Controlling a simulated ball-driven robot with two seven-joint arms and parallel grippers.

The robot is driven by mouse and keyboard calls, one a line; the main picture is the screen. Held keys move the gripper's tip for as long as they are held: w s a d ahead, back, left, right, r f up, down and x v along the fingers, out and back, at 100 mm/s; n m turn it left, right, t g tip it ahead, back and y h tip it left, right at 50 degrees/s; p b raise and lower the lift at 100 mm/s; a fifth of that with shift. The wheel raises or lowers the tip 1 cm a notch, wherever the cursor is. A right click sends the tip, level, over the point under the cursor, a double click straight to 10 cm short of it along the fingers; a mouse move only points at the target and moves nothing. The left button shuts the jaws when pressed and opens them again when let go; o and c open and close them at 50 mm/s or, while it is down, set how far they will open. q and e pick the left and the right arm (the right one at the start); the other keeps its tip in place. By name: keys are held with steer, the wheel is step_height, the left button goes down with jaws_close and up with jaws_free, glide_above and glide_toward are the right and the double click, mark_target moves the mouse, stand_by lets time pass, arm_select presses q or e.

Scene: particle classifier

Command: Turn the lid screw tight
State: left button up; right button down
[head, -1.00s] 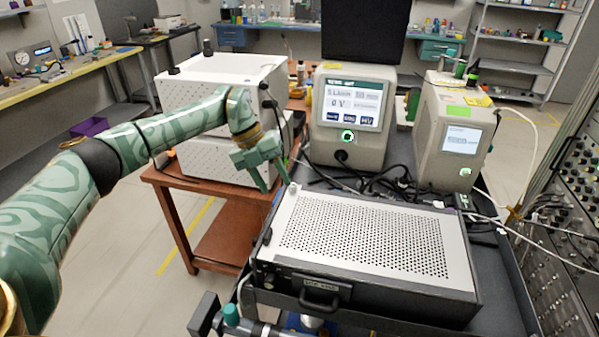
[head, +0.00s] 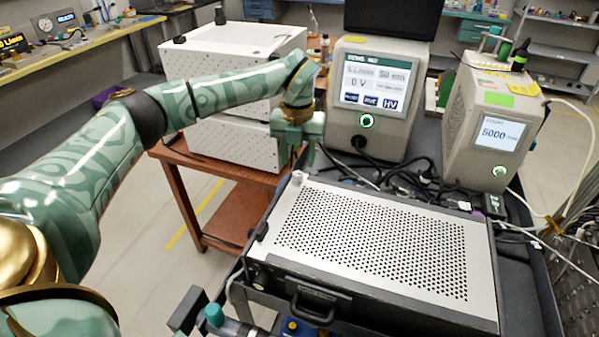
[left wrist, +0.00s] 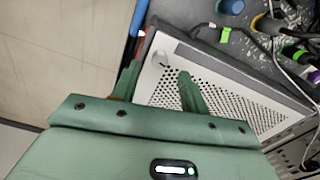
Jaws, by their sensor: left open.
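The perforated white lid (head: 370,235) covers a dark box on the cart. At its back left corner stands a small pale knob that looks like the lid screw (head: 299,178). My left gripper (head: 303,163) hangs fingers down just above that corner. In the left wrist view my left gripper (left wrist: 159,70) is open, its fingers spread over the lid's corner (left wrist: 168,48). A small dark mark on the lid shows between the fingers. I cannot tell whether either finger touches the screw.
A beige high-voltage unit (head: 379,100) and a second unit with a screen (head: 489,130) stand behind the lid, with loose cables between. White stacked boxes (head: 235,60) sit on a brown table (head: 210,165) at left. A dark handle (head: 312,308) sticks out in front.

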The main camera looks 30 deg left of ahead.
mark_target(298, 173)
arm_select(q)
step_height(298, 173, down, 4)
steer(key=shift+f+b, duration=0.1)
steer(key=shift+b, duration=0.3)
steer(key=shift+s, duration=0.1)
jaws_close()
